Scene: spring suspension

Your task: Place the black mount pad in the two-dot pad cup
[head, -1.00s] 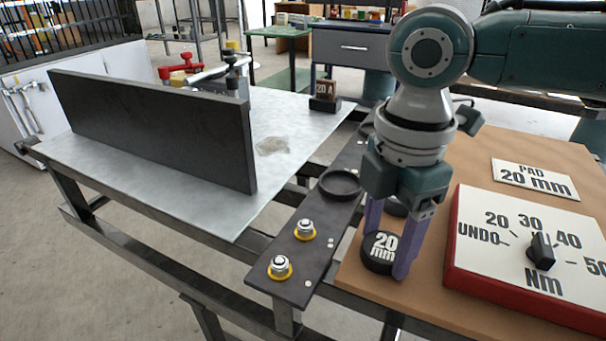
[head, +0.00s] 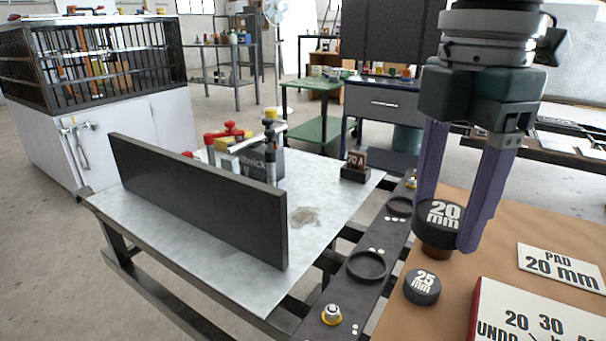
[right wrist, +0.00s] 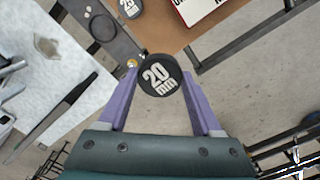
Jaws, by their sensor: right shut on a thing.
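My right gripper (head: 459,240) is shut on the black mount pad (head: 437,215), a short disc marked "20 mm", and holds it above the brown board. In the right wrist view the pad (right wrist: 159,75) sits between the purple fingers. Two black ring-shaped cups stand on the dark rail left of the gripper: a nearer cup (head: 367,266) and a farther cup (head: 399,205). Small white dots mark the rail beside them; I cannot count them surely. The nearer cup looks empty. My left gripper is not in view.
A second black pad (head: 422,287), marked "25 mm", lies on the brown board (head: 470,270). A red-edged torque dial box (head: 530,318) and a "PAD 20 mm" sign (head: 561,267) are at the right. A dark upright plate (head: 200,200) stands on the metal table.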

